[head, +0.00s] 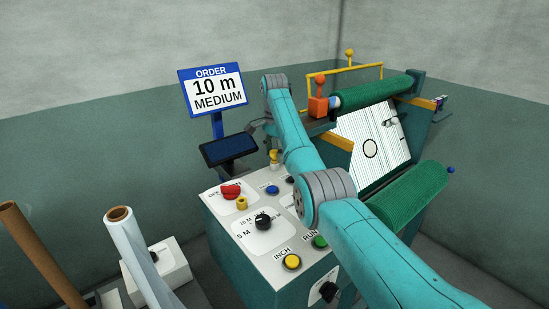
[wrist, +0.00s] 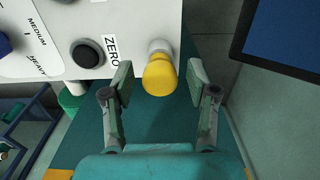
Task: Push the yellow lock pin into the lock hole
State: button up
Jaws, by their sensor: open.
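The yellow lock pin (wrist: 160,76) shows in the wrist view as a rounded yellow head with a pale grey collar, at the edge of the white control panel. In the head view it is a small yellow piece (head: 274,155) at the panel's back edge. My gripper (wrist: 160,84) is open, with one finger on each side of the yellow head and a visible gap on both sides. Nothing is held. I cannot make out the lock hole, nor how deep the pin sits. In the head view my gripper is mostly hidden behind my arm.
The white panel (head: 256,255) carries a red switch (head: 231,191), a yellow collar (head: 241,203), a black dial (head: 263,221) and several buttons. A black button (wrist: 88,53) marked ZERO lies left of the pin. A dark screen (wrist: 283,38) stands close on the right.

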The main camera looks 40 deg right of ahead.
aim_at(275, 151)
grip_shut()
jog(key=shift+r, duration=0.85)
dwell(0.4)
jog(key=shift+r, duration=1.8)
jog(key=shift+r, duration=0.15)
jog(key=shift+r, duration=1.85)
